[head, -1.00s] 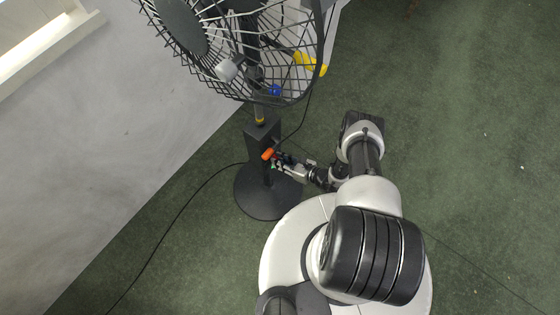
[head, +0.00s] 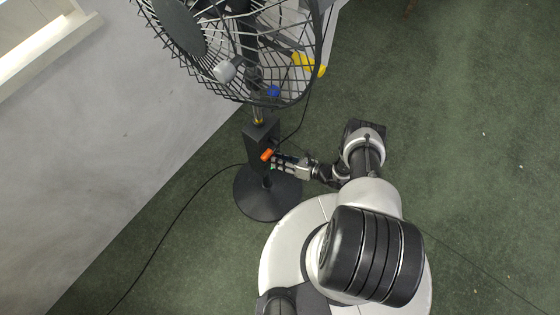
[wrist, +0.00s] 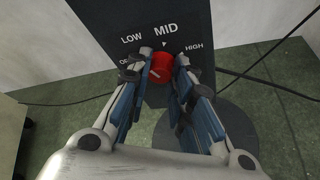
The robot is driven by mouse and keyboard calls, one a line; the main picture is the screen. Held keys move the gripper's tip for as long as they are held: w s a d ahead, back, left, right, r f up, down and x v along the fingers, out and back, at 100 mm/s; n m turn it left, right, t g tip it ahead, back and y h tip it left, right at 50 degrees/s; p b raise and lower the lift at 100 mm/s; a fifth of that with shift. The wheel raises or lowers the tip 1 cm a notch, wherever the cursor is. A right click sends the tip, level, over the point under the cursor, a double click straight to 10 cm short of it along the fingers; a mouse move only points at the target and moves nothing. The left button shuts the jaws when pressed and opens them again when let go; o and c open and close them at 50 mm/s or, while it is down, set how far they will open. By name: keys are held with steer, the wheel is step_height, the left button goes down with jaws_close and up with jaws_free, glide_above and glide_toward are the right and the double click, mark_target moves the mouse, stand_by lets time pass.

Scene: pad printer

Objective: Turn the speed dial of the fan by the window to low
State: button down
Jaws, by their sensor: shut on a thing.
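The black standing fan (head: 235,50) stands by the wall below the window. Its control box (head: 262,140) is on the pole above a round base (head: 265,205). In the wrist view the box's panel (wrist: 110,22) reads OFF, LOW, MID and HIGH around a red dial (wrist: 161,66); the OFF label is partly hidden by a finger. A white triangle sits under MID, and a white mark shows on the dial's lower left face. My gripper (wrist: 162,72) is shut on the dial, one finger on each side. In the head view my gripper (head: 274,159) is at the box's front.
A dark cable (head: 175,210) runs from the fan across the floor along the wall (head: 120,130). Another cable hangs behind the pole. Yellow and blue items (head: 310,65) show behind the fan's cage. Green floor (head: 470,150) is open to the right.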

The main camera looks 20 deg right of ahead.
steer(key=c, duration=1.4)
jaws_free()
steer(key=v, duration=1.2)
steer(key=shift+r, duration=0.1)
